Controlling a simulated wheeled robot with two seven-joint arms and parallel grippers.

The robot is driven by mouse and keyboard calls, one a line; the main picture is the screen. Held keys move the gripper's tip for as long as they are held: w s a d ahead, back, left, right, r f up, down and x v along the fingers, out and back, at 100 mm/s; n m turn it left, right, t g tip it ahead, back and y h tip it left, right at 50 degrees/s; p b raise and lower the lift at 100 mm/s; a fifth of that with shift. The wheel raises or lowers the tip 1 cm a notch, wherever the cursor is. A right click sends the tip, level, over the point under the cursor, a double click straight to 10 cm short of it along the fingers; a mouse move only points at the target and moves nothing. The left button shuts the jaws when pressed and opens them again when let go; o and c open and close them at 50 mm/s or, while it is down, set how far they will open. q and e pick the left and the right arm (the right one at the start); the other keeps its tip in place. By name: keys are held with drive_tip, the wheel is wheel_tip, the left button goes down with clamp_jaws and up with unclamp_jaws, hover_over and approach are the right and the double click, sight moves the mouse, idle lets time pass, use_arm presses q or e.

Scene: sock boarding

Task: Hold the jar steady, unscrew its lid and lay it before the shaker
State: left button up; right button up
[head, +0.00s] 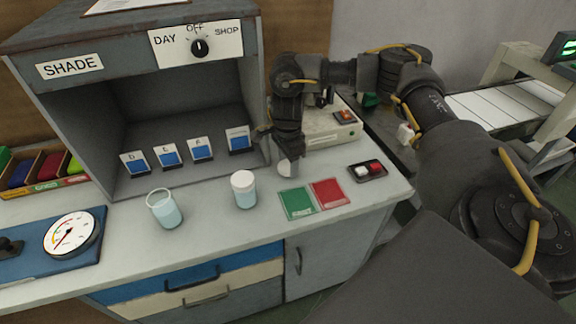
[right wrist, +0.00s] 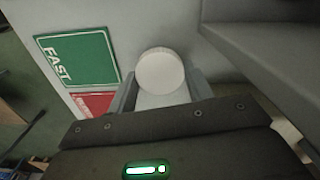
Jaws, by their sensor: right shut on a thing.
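An open clear vessel with pale blue liquid (head: 165,209) stands farther left. My left gripper is not in view. I cannot tell which machine is the shaker.
A grey cabinet marked SHADE (head: 70,67) holds several blue-and-white cards. A pale machine (head: 330,128) stands behind my right gripper. Green (head: 297,203) and red (head: 329,193) cards lie on the counter, with a switch box (head: 368,171) to the right. A dial gauge (head: 72,234) is at left.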

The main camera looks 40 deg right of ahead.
drive_tip(key=shift+w+f, duration=0.1)
drive_tip(key=shift+f, duration=0.6)
drive_tip(key=shift+f, duration=0.15)
drive_tip(key=o, duration=1.1)
